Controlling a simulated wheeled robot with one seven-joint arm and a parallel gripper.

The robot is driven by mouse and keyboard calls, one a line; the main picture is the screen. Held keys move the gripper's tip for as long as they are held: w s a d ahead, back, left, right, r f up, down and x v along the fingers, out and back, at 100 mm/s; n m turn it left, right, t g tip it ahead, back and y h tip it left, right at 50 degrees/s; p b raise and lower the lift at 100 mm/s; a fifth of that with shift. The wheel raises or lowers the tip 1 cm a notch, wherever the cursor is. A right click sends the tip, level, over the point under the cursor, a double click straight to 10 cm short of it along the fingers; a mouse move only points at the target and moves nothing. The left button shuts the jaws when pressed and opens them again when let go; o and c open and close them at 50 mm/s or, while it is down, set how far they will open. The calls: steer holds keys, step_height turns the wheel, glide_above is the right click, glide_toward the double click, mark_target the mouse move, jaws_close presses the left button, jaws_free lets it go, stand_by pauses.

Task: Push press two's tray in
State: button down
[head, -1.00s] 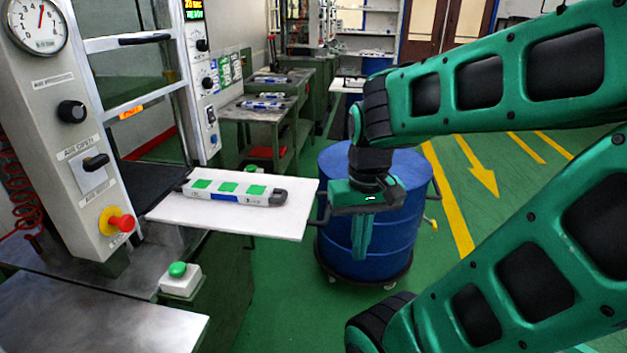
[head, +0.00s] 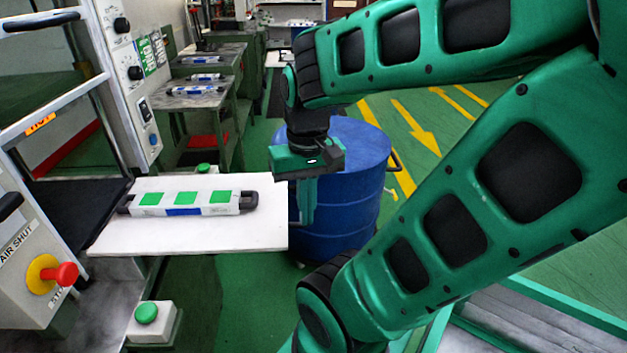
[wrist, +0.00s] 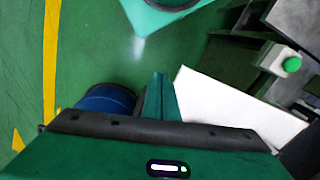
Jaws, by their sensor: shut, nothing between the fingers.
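The white tray (head: 200,240) sticks out flat from the press, on the left in the head view. A white mould bar (head: 185,203) with green squares and dark end handles lies on it. My gripper (head: 306,222) is shut and empty, its fingers pointing down just beyond the tray's outer right edge. In the wrist view the tray (wrist: 220,105) lies just right of my fingers (wrist: 160,76). A narrow gap shows near the fingertips; whether the fingers touch the edge higher up, I cannot tell.
A blue drum (head: 350,165) stands behind my gripper. The press's panel has a red stop knob (head: 66,274). A green push button (head: 147,313) sits on a box in front of the tray. Other benches (head: 200,98) stand behind. Green floor is open on the right.

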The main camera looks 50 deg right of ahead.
steer(key=w+d+m, duration=0.1)
steer(key=w+m, duration=0.1)
steer(key=w+d+r+m+y, duration=0.1)
steer(key=w+d+m, duration=0.1)
steer(key=shift+d+r, duration=0.15)
steer(key=shift+d, duration=0.1)
steer(key=w+d+m, duration=0.1)
steer(key=d, duration=0.1)
steer(key=w+d+m, duration=0.1)
steer(key=m, duration=0.1)
steer(key=w+d+m+y, duration=0.1)
steer(key=d+m, duration=0.1)
steer(key=shift+d+r+t, duration=0.3)
steer(key=shift+r+t, duration=0.1)
steer(key=s+d+m+t+y, duration=0.2)
steer(key=s+d+m, duration=0.1)
steer(key=d+m, duration=0.9)
steer(key=w+a+f+n, duration=0.2)
steer(key=w+a+f, duration=0.2)
steer(key=f, duration=0.4)
steer(key=shift+w+a, duration=0.15)
steer(key=shift+w, duration=0.4)
steer(key=shift+f, duration=0.1)
